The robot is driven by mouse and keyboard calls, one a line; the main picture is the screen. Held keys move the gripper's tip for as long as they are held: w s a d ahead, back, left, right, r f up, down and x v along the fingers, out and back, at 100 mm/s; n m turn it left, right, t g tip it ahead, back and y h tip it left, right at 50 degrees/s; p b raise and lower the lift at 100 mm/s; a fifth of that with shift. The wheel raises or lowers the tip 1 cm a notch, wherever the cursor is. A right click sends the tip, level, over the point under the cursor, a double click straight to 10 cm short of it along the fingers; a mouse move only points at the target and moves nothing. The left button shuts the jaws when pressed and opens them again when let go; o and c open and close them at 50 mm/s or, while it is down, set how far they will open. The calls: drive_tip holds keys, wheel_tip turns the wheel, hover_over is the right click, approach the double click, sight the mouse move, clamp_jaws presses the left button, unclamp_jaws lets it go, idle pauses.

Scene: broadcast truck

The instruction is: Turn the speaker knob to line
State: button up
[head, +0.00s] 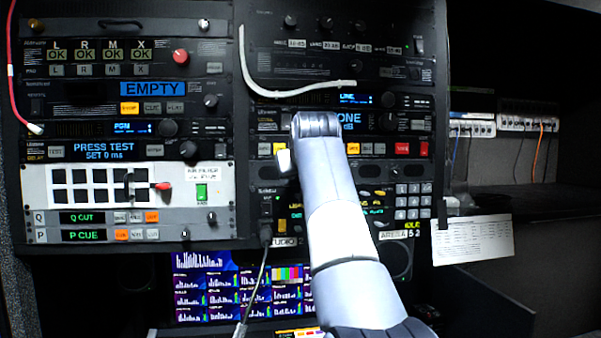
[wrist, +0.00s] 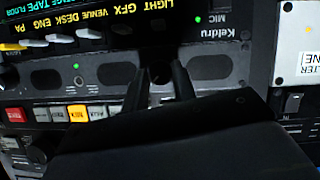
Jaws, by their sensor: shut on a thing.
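In the head view my arm reaches up to the right rack and covers the fingers and the knob.
Coloured buttons (wrist: 83,113) lie close beside the fingers in the wrist view. The Keldru strip with a MIC socket is on the other side. In the head view a white cable (head: 290,92) droops above my arm, and a keypad (head: 413,200) is to its right.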

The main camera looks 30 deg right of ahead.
drive_tip(key=shift+f, duration=0.2)
drive_tip(key=o, duration=1)
drive_tip(key=shift+r, duration=0.1)
drive_tip(key=b+v, duration=0.1)
drive_tip(key=v, duration=1)
drive_tip(key=shift+b, duration=0.3)
drive_tip(key=shift+w, duration=0.15)
drive_tip(key=p+x, duration=0.1)
drive_tip(key=x, duration=0.9)
drive_tip(key=shift+w+d+p, duration=0.15)
drive_tip(key=shift+w+p, duration=0.15)
